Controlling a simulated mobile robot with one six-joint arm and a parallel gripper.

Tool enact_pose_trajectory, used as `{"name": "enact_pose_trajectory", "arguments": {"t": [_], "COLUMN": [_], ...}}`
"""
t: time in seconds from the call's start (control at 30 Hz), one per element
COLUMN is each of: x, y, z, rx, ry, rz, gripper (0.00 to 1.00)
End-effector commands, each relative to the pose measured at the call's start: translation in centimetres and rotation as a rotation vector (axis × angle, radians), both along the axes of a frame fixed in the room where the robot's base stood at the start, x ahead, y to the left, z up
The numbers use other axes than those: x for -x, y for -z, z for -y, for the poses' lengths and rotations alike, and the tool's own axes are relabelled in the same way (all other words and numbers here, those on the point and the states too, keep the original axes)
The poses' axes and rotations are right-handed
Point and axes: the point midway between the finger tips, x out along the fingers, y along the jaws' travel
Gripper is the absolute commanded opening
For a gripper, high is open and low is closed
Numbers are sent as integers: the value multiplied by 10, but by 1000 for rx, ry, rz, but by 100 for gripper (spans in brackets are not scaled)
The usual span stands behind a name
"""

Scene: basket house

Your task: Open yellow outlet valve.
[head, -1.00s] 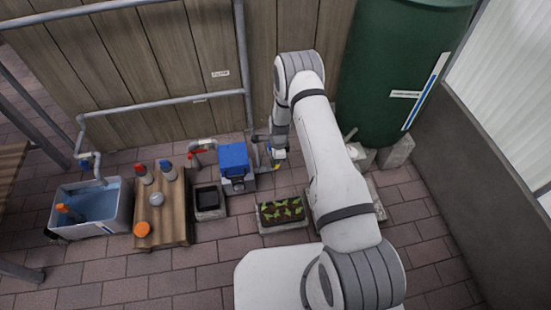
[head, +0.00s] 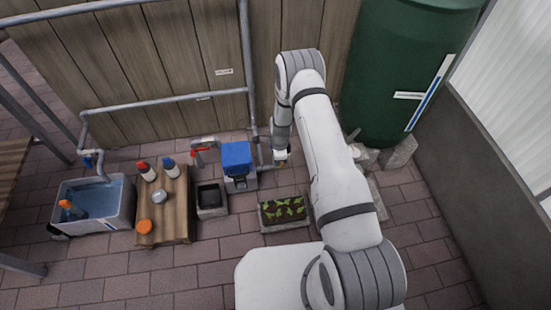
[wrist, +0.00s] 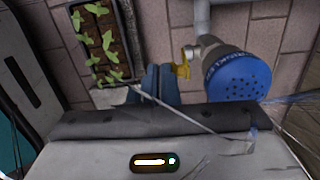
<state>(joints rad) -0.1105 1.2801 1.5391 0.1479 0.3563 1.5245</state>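The yellow valve handle (wrist: 182,66) shows in the wrist view on a fitting below a grey pipe (wrist: 201,14). My gripper (wrist: 163,72) has its two dark blue-grey fingertips close together, with no object visible between them. It is just left of the yellow handle; whether they touch I cannot tell. In the head view my gripper (head: 281,158) is low beside the blue-topped box (head: 237,158), on its right. Only a speck of yellow shows under the gripper there, and most of the valve is hidden.
A round blue perforated part (wrist: 239,79) is close right of the handle. A planter of seedlings (head: 284,210) stands in front. A red-handled tap (head: 200,152), a wooden stand with bottles (head: 178,225) and a water tub (head: 125,205) are left. A green tank (head: 385,90) is behind right.

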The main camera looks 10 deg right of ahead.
Motion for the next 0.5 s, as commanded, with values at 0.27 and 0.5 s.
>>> {"name": "enact_pose_trajectory", "arguments": {"t": [0.27, 0.5], "x": [0, 1], "y": [-27, -52], "z": [24, -17], "rx": [-1, 0], "ry": [3, -3], "rz": [1, 4], "gripper": [0, 0]}}
